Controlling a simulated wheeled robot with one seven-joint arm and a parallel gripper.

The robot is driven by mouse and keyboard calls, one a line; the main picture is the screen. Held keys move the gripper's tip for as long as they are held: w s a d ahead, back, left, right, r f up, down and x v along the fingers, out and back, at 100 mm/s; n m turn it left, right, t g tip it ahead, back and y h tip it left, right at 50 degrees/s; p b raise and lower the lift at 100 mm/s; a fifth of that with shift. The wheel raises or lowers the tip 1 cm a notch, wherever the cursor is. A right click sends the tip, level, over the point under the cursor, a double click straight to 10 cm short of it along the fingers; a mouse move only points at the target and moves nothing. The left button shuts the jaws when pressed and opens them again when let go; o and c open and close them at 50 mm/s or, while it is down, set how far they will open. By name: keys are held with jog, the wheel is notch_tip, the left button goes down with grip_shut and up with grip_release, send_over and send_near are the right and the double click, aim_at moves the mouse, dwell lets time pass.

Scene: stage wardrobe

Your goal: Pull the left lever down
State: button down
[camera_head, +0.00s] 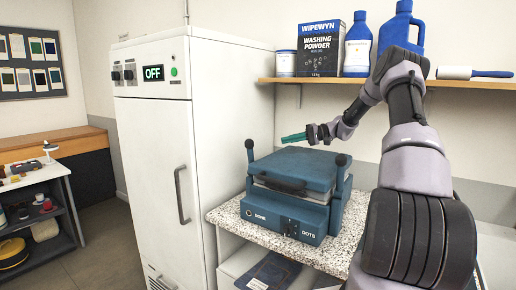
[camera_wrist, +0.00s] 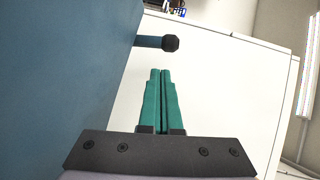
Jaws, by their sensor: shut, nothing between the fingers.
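A tall white cabinet (camera_head: 155,135) with an "OFF" display stands left of the machine. A wooden shelf (camera_head: 450,84) above holds washing powder (camera_head: 320,50), blue bottles and a roller. The speckled counter (camera_head: 228,217) has a little bare room around the machine.

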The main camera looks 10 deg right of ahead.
aim_at(251, 158)
jog(key=shift+w+d+f+t+y, duration=0.3)
jog(key=shift+w+d+f, duration=0.1)
jog(key=shift+w+d, duration=0.2)
jog(key=shift+w+d+f+t+y, duration=0.3)
jog(key=shift+w+d+f, duration=0.1)
jog(key=shift+w+d, duration=0.15)
jog(key=shift+a, duration=0.15)
jog(key=x, duration=0.9)
jog(key=a, duration=0.1)
jog(key=s+a, duration=0.1)
jog(key=a, duration=0.1)
jog(key=shift+s+f, duration=0.25)
jog(key=shift+f, duration=0.05)
jog(key=shift+s+a+f, duration=0.1)
jog(key=shift+s+a, duration=0.2)
jog(key=shift+a, duration=0.25)
